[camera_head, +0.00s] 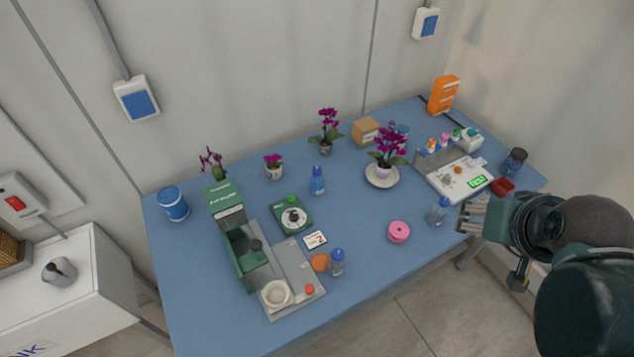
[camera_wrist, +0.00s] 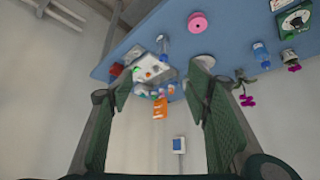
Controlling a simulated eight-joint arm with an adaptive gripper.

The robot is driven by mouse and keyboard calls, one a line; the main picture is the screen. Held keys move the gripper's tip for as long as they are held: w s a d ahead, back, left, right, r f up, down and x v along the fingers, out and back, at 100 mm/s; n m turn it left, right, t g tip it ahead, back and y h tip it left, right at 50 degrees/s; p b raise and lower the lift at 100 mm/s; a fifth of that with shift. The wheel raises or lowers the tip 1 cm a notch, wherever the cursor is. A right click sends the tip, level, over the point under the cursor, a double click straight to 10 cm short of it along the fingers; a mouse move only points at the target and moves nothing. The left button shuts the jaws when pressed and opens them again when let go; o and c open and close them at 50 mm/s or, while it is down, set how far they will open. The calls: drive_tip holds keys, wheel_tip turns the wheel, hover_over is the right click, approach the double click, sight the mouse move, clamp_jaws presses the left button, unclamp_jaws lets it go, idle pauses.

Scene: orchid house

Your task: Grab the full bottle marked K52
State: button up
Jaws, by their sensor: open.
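Three small bottles with blue caps stand on the table. One bottle (camera_head: 317,181) looks blue all over and stands mid-table; it also shows in the wrist view (camera_wrist: 261,56). A second, clearer bottle (camera_head: 337,264) is near the front edge beside an orange disc. A third, clear-looking bottle (camera_head: 439,212) is at the right, and also shows in the wrist view (camera_wrist: 163,47). No K52 mark is readable on any of them. My gripper (camera_head: 473,214) is open and empty, just right of the third bottle. In the wrist view its fingers (camera_wrist: 160,85) are spread wide.
A pink roll (camera_head: 399,232) lies left of the third bottle. A scale (camera_head: 458,177) with small bottles behind it and a red box (camera_head: 502,186) are close to my gripper. A potted orchid (camera_head: 388,150), a green dial device (camera_head: 292,215) and a grey-green machine (camera_head: 240,255) occupy the table (camera_head: 360,285).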

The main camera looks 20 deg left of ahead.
drive_tip(key=w+a+r+n+g, duration=0.1)
drive_tip(key=w+a+n+g, duration=0.1)
drive_tip(key=w+a+n, duration=0.55)
drive_tip(key=n+g+p, duration=0.2)
drive_tip(key=n+g, duration=0.3)
drive_tip(key=n, duration=0.5)
approach(316, 169)
drive_tip(key=f, duration=0.7)
drive_tip(key=shift+w+d+f, duration=0.1)
drive_tip(key=shift+d+f, duration=0.1)
drive_tip(key=shift+a+f+n, duration=0.25)
drive_tip(key=shift+f, duration=0.05)
drive_tip(key=shift+f, duration=1.25)
